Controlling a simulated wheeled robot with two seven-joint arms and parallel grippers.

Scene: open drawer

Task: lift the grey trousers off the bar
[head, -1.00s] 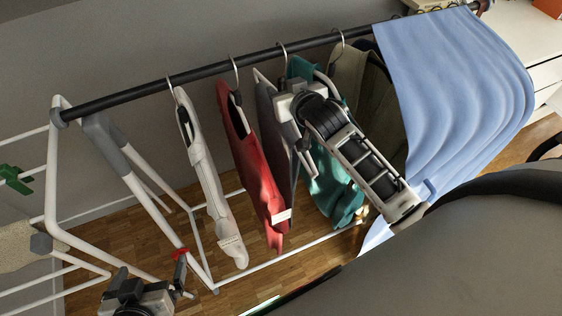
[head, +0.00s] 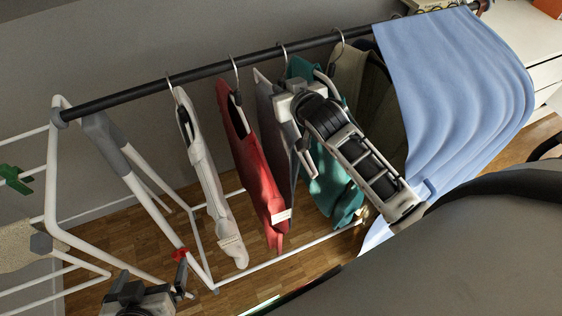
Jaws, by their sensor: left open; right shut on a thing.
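The grey trousers (head: 266,100) hang from the dark bar (head: 205,72), between a red garment and a teal garment. My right gripper (head: 298,135) is at the right side of the grey trousers' upper part and shut on them. Its fingertips and the exact grip are partly hidden by the gripper body. The hanger hook above is on the bar. My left gripper (head: 152,282) is open and empty, low at the left near the rack's white frame, well away from the trousers.
A white garment (head: 205,170), the red garment (head: 255,165), the teal garment (head: 335,190) and an olive garment (head: 349,72) hang close by. A light blue cloth (head: 450,90) drapes over the bar at right. White frame tubes (head: 52,170) stand at left.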

